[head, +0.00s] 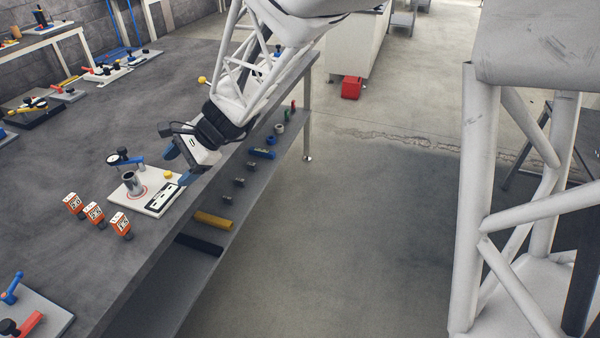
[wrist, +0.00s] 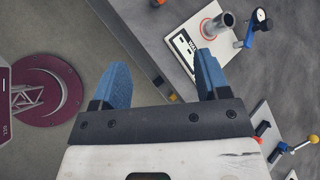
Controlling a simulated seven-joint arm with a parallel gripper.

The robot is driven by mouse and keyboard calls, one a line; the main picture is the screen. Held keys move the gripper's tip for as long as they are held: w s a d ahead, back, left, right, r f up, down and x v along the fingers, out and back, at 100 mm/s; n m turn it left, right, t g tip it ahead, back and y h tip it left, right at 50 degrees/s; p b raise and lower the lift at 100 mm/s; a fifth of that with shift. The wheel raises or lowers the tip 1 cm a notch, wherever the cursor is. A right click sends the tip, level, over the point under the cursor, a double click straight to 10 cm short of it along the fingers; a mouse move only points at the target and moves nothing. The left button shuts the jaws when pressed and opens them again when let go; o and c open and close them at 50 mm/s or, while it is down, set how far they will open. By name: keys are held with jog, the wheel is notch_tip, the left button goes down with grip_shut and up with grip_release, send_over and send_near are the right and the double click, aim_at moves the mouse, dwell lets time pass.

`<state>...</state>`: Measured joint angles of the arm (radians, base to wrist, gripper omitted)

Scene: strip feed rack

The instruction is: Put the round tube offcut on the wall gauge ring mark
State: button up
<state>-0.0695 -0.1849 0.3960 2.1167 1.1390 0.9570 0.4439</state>
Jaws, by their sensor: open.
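The round tube offcut (head: 131,182) is a short grey metal tube standing upright on a white gauge plate (head: 157,208). Its base is at the red wall gauge ring mark (head: 138,194), which shows around it. In the wrist view the tube (wrist: 226,21) also rises from the red ring (wrist: 207,29). Whether it is exactly centred is hard to tell. My gripper (head: 180,166) is open and empty, with blue fingers, apart from the tube and to its right. In the wrist view its fingers (wrist: 162,66) have nothing between them.
A dial gauge (head: 122,157) on a blue arm stands behind the tube. Several orange numbered blocks (head: 95,214) stand to the left. A lower shelf holds a yellow bar (head: 213,221), a black bar (head: 199,245) and small parts. The table's right edge runs beneath my arm.

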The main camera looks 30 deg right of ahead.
jog(key=s+d+r+n+h, duration=0.2)
jog(key=s+d+n+h, duration=0.1)
jog(key=s, duration=0.6)
jog(key=s+d+r+n+h, duration=0.2)
jog(key=s+d+n, duration=0.3)
jog(key=s+d, duration=0.3)
jog(key=s+d+r+n+h, duration=0.3)
jog(key=s+d+n+h, duration=0.2)
jog(key=s, duration=0.5)
jog(key=shift+d+t, duration=0.4)
jog(key=shift+d, duration=0.35)
